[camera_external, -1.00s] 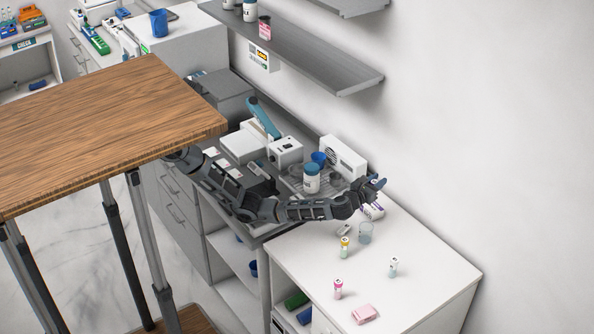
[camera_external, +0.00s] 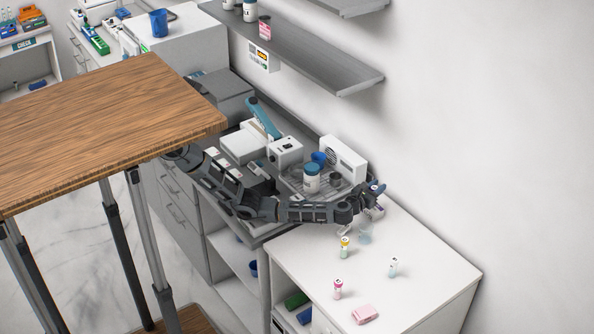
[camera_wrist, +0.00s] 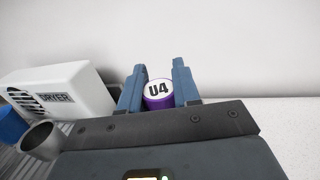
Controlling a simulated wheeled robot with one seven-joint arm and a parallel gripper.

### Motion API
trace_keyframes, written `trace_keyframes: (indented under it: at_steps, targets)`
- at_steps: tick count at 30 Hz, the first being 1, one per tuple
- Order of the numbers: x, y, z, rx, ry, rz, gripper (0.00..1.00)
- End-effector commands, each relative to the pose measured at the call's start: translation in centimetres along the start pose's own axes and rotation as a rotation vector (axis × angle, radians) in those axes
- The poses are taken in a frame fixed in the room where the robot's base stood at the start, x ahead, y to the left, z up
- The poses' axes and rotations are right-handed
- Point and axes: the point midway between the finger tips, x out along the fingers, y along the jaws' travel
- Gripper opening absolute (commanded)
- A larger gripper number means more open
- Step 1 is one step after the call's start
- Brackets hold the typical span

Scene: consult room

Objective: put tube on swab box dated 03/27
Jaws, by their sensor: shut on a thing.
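My gripper (camera_wrist: 158,88) is shut on a tube with a purple band and a white cap marked U4 (camera_wrist: 158,92); the blue fingers stand on either side of the cap. The rest of the tube is hidden behind the gripper body. In the external view my gripper (camera_external: 377,189) is over the back end of the white counter. A small white and purple box (camera_external: 376,211) lies just below it, partly hidden by the arm. A pink box (camera_external: 365,314) lies at the counter's front. No date is readable on either box.
Tubes with yellow (camera_external: 344,246), pink (camera_external: 338,288) and pale teal (camera_external: 393,266) markings stand apart on the white counter (camera_external: 430,265). A clear beaker (camera_external: 365,237) is near the arm. A white dryer (camera_wrist: 62,92) and a grey cup (camera_wrist: 40,140) are to the left in the wrist view.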

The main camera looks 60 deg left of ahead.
Motion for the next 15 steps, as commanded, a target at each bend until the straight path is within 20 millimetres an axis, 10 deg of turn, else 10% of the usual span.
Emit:
trace_keyframes:
  at_steps: [4, 5, 15]
  targets:
    - [0.0, 0.01, -0.41, 0.001, 0.0, 0.0, 0.0]
    - [0.01, 0.0, -0.33, 0.0, 0.0, 0.0, 0.33]
    - [0.0, 0.01, -0.29, 0.0, 0.0, 0.0, 0.57]
